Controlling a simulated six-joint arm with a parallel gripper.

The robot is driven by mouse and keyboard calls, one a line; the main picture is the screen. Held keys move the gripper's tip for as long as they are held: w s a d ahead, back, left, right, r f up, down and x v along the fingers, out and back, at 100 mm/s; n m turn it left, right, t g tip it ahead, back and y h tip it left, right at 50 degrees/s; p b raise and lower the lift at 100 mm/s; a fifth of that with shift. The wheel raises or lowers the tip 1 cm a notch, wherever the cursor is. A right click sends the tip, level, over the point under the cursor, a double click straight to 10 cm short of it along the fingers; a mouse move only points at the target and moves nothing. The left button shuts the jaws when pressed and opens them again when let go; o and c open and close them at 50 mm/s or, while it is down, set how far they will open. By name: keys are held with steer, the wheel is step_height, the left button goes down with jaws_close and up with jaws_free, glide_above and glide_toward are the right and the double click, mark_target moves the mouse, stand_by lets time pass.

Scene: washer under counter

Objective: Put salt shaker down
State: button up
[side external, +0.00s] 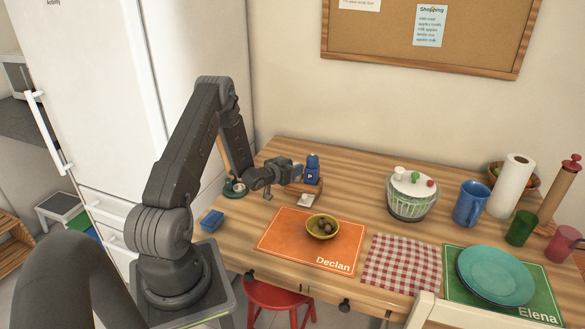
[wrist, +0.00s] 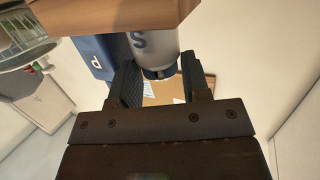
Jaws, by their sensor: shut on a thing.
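The salt shaker (wrist: 153,45) is grey with a dark "S" and sits between the two fingers of my gripper (wrist: 163,72) in the wrist view. My gripper (side external: 296,174) is shut on it. In the side view the fingers largely hide the shaker. The blue pepper shaker (side external: 312,168), marked "P", stands upright on a small wooden stand (side external: 318,188), just right of my gripper. It also shows in the wrist view (wrist: 95,55), close beside the salt shaker. The stand's wooden edge (wrist: 125,16) crosses the top of the wrist view. I cannot tell whether the salt shaker's base touches it.
A pale square item (side external: 305,200) lies in front of the stand. An orange placemat (side external: 285,238) with a bowl (side external: 323,227) is nearer the table front. A blue container (side external: 212,221) is at the left.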

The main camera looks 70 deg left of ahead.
steer(key=shift+f, duration=0.15)
steer(key=o, duration=1)
steer(key=v, duration=0.7)
steer(key=w+d+r+m+g, duration=0.25)
steer(key=w+d+r, duration=0.4)
steer(key=r, duration=0.45)
steer(key=s+d+r+g+h, duration=0.1)
steer(key=s+d+r+g, duration=0.1)
steer(key=d+r, duration=0.75)
steer(key=s+d+r+g+h, duration=0.1)
steer(key=s+d, duration=0.5)
steer(key=d, duration=0.1)
steer(key=s+d+r+m+g+h, duration=0.1)
steer(key=s+d+r+g+h, duration=0.1)
steer(key=s+d, duration=0.4)
steer(key=s+d+r+m+g+h, duration=0.1)
steer(key=s+d+r+h, duration=0.1)
steer(key=s+d, duration=0.5)
steer(key=shift+d+r+g, duration=0.1)
steer(key=shift+d+g, duration=0.15)
steer(key=shift+d, duration=1.1)
